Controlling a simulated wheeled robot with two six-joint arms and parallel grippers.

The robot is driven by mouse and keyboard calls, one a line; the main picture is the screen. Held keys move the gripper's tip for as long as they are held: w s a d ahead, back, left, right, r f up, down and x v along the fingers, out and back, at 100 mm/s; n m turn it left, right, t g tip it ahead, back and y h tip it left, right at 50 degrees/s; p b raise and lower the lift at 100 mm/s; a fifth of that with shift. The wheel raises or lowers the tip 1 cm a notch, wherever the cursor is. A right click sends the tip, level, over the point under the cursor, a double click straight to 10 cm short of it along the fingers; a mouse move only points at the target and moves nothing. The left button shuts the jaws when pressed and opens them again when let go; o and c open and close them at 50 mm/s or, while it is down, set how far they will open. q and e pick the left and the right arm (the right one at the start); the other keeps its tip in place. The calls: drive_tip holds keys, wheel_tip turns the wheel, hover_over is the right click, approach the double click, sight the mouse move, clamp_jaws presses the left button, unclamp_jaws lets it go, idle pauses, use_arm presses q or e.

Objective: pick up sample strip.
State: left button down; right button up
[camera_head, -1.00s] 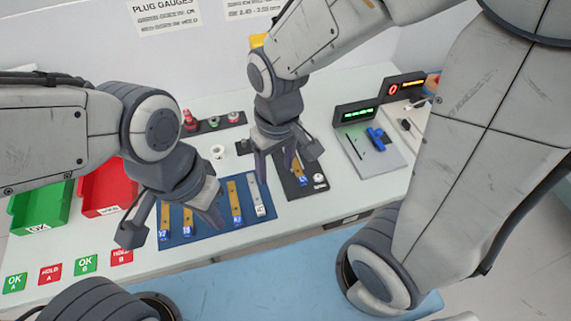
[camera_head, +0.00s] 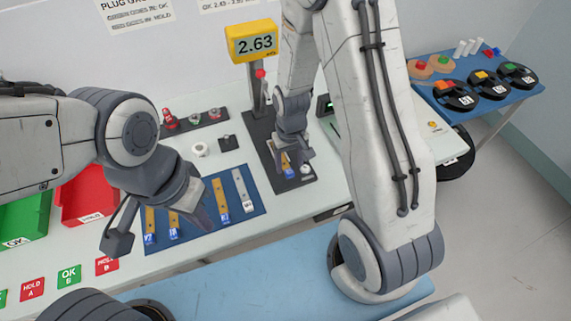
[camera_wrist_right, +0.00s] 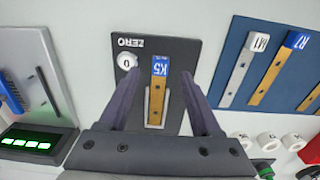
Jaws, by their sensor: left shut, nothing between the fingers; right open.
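A brass sample strip with a blue K5 label (camera_wrist_right: 161,66) lies on the dark gauge base (camera_wrist_right: 201,48), beside the round ZERO button. It also shows in the head view (camera_head: 288,166), partly covered by my right gripper (camera_head: 292,158). In the right wrist view, my right gripper (camera_wrist_right: 161,78) is open, with one finger on each side of the strip. My left gripper (camera_head: 203,222) is shut and empty, over the blue mat (camera_head: 258,209). Several other labelled strips lie on that mat.
The yellow gauge display (camera_head: 252,42) reads 2.63 behind the base. A red tray (camera_head: 84,199) and a green tray (camera_head: 28,216) stand at the left. A blue side table (camera_head: 458,69) with black reels is at the right. Plug gauges (camera_head: 195,120) stand behind the mat.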

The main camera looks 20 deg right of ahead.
sight(290, 171)
drive_tip(key=shift+f, duration=1.75)
clamp_jaws()
drive_tip(key=shift+r, duration=0.1)
